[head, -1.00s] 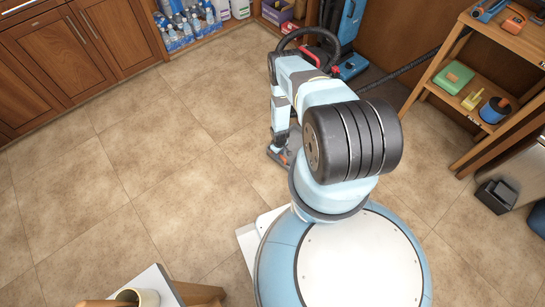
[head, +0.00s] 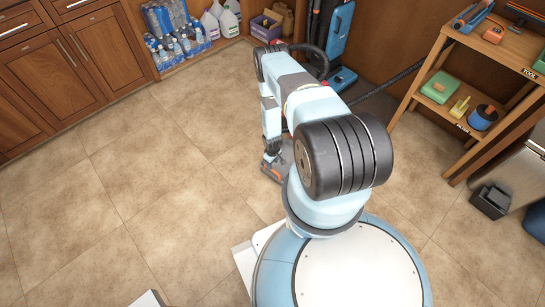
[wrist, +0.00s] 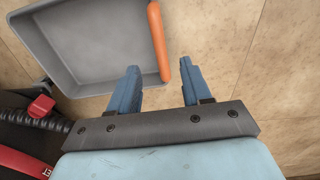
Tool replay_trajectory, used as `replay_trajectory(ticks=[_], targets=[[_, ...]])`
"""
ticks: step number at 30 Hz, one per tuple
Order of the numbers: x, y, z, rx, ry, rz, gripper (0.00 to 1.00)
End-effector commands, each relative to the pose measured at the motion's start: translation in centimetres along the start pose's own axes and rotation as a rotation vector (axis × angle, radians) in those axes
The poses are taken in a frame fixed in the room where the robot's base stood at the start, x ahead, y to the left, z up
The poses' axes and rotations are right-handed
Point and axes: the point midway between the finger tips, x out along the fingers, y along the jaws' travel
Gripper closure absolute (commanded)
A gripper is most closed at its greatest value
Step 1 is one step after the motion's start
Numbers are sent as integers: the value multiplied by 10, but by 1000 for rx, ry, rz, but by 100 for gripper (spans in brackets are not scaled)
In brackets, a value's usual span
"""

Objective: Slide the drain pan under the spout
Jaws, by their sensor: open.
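The drain pan is a shallow grey tray with an orange handle along one side. In the wrist view the pan (wrist: 95,45) lies at the upper left on the tan floor, with its handle (wrist: 158,42) on its right side. My gripper (wrist: 160,78) is open, its two blue fingers apart and pointing toward the handle end. In the head view a grey piece of the pan seems to show beside my arm near the gripper, mostly hidden. No spout is seen in either view.
A blue floor machine (head: 338,45) with a hose stands behind my arm. A wooden shelf (head: 425,105) is on the right, with a small dark bin (head: 490,202) near it. Bottles (head: 180,45) fill a low cabinet at the back. The tiled floor at left is clear.

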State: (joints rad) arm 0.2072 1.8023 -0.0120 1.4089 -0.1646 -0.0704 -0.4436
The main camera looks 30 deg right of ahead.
Motion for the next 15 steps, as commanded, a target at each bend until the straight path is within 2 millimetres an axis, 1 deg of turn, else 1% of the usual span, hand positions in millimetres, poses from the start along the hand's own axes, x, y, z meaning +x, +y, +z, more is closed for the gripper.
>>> replay_trajectory(ticks=[1, 3, 9, 15], targets=[[-9, 0, 0, 0, 0, 0, 52], [-20, 0, 0, 0, 0, 0, 52], [-48, 0, 1, 1, 0, 1, 52], [-66, 0, 2, 0, -1, 0, 52]])
